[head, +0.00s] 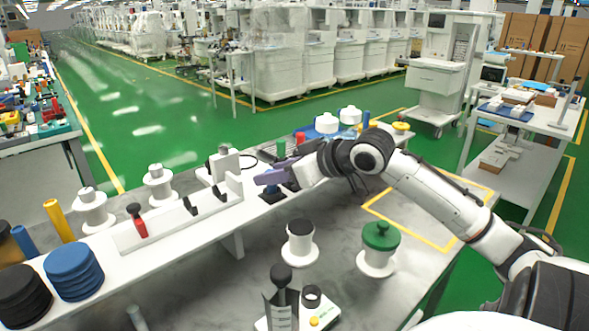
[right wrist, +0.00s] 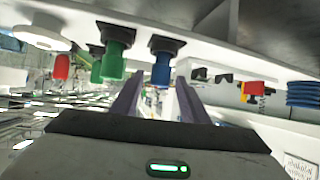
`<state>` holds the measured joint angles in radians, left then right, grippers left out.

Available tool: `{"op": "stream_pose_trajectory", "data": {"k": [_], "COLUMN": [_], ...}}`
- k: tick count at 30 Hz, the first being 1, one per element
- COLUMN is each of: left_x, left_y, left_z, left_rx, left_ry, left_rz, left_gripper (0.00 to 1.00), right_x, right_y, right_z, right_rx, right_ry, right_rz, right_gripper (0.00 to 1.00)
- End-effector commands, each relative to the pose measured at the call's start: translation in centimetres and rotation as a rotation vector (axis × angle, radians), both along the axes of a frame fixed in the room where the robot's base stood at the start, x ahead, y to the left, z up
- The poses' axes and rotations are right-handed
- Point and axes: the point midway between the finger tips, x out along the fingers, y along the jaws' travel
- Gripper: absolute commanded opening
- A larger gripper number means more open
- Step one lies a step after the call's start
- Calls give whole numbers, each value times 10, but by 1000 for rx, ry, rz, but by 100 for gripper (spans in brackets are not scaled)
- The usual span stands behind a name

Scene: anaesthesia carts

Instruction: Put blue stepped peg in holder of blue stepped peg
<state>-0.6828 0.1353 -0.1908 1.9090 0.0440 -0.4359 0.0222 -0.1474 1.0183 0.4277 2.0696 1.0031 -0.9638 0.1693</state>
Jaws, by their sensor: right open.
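My right gripper (head: 268,178) is open over the white bench shelf, its purple fingers pointing left in the head view. In the right wrist view, which looks upside down, the blue stepped peg (right wrist: 161,69) shows between the fingertips of the right gripper (right wrist: 159,88). The peg is at a dark square holder (right wrist: 166,44), and how deep it sits I cannot tell. My left gripper is not in view.
A green peg (right wrist: 112,60) on its own dark base is close beside the blue one; a red piece (right wrist: 61,67) is farther off. A white rack with levers (head: 180,215) stands left of the gripper. Black-topped and green-topped spools (head: 380,238) stand in front.

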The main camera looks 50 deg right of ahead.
Motion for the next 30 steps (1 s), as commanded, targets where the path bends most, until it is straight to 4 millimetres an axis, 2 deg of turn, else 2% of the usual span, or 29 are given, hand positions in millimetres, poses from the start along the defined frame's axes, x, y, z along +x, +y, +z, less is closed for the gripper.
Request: {"op": "stream_pose_trajectory", "data": {"k": [6, 12, 18, 30], "left_x": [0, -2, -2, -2], "left_y": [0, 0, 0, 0], "left_z": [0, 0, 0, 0], "left_rx": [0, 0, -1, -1], "left_ry": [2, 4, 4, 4], "left_rz": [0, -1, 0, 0], "left_gripper": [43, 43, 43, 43], "right_x": [-34, -54, -61, -60], "right_y": [-2, -4, -5, -5], "right_z": [17, 30, 33, 33], "right_rx": [0, 0, -1, -1], "right_ry": [1, 0, 2, 1], "right_rz": [0, 0, -1, 0], "right_gripper": [41, 41, 41, 41]}}
